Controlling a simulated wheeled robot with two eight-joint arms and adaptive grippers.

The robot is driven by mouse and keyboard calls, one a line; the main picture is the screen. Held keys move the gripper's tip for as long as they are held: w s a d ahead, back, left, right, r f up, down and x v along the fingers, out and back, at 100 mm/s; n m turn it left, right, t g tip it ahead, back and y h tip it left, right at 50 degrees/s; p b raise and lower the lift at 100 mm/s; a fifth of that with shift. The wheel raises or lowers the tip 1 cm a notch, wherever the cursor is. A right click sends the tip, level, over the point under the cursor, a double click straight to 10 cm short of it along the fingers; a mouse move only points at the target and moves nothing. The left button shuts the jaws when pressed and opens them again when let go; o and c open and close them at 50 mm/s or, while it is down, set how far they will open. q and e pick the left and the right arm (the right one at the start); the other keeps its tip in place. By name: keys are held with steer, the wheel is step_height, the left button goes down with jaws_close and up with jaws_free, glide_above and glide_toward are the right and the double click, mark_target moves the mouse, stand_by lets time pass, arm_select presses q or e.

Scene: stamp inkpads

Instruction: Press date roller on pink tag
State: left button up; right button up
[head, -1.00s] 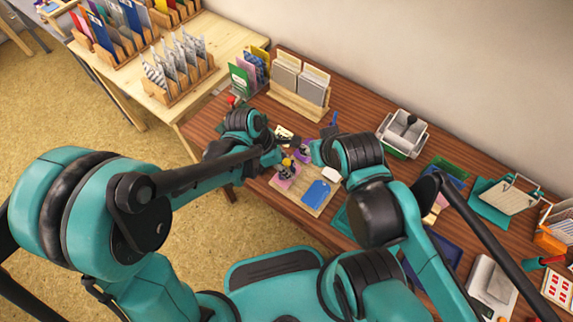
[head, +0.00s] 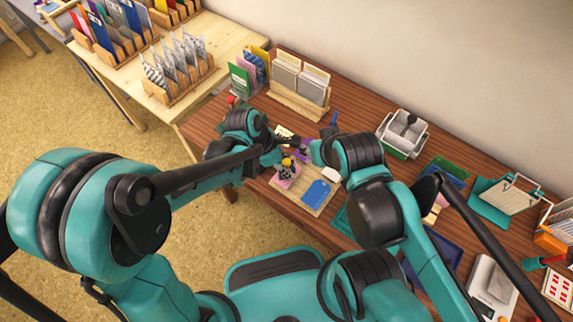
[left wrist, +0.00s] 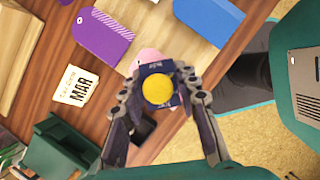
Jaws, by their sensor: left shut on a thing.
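The date roller (left wrist: 158,90) has a round yellow knob and a dark blue body with small pale print. My left gripper (left wrist: 163,104) is shut on it; in the head view the yellow knob (head: 287,162) shows by the fingers. The pink tag (left wrist: 148,57) lies under the roller, mostly hidden by it in the left wrist view. In the head view the pink tag (head: 285,183) shows at the left end of the wooden board. Whether the roller touches the tag cannot be told. My right gripper (head: 314,152) is left of its wrist, its fingers too small to read.
The wooden board (left wrist: 165,22) also bears a blue tag (left wrist: 208,14). A purple striped tag (left wrist: 102,38) and a card reading MAR (left wrist: 75,85) lie close by. A wooden card rack (head: 298,88) stands behind; a grey device (head: 403,133) is to the right.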

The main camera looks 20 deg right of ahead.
arm_select(q)
steer(key=shift+r, duration=0.1)
step_height(320, 180, up, 7)
steer(key=p, duration=0.5)
stand_by(0.3)
stand_by(0.4)
